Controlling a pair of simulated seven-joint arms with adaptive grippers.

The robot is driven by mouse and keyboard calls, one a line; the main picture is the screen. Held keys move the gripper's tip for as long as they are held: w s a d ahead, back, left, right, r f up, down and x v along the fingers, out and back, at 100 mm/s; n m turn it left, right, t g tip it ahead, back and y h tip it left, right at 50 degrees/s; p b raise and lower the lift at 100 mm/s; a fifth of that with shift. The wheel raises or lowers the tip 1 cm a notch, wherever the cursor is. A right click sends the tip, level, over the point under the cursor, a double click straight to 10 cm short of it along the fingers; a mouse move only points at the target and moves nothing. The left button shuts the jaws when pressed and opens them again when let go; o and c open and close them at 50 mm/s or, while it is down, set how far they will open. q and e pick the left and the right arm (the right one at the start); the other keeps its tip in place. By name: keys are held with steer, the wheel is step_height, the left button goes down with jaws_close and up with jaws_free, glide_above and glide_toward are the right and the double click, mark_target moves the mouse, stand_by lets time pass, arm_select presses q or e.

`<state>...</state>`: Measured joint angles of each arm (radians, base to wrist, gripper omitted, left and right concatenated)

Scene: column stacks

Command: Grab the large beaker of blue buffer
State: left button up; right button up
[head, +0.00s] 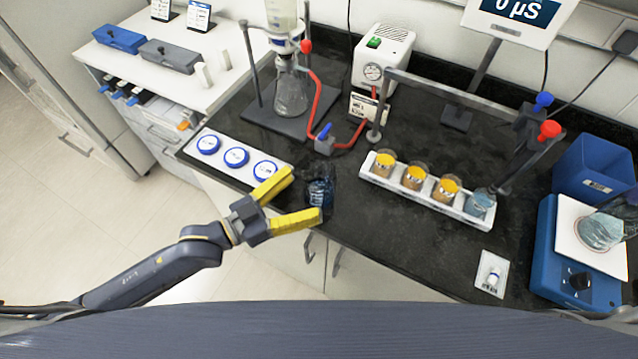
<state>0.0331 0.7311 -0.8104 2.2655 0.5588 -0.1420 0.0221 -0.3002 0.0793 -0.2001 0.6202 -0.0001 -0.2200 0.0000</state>
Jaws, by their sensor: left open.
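A clear beaker with dark blue liquid (321,190) stands upright on the black bench near its front edge, left of centre. My left gripper (304,197) reaches in from the left with its two yellow fingers spread. Its fingertips are at the beaker's left side, one towards the back and one at the front. The front fingertip overlaps the beaker's lower part in the picture; I cannot tell whether they touch. My right gripper is not in view.
A blue stirrer (575,290) with a glass vessel stands at the right. A white tray with blue lids (215,165) lies left of the beaker. A filter flask (291,95) stands behind.

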mark_target(331, 178)
arm_select(q)
steer(key=shift+x, duration=2.3)
steer(key=shift+s, duration=0.15)
steer(key=c, duration=1.4)
steer(key=shift+r, duration=0.25)
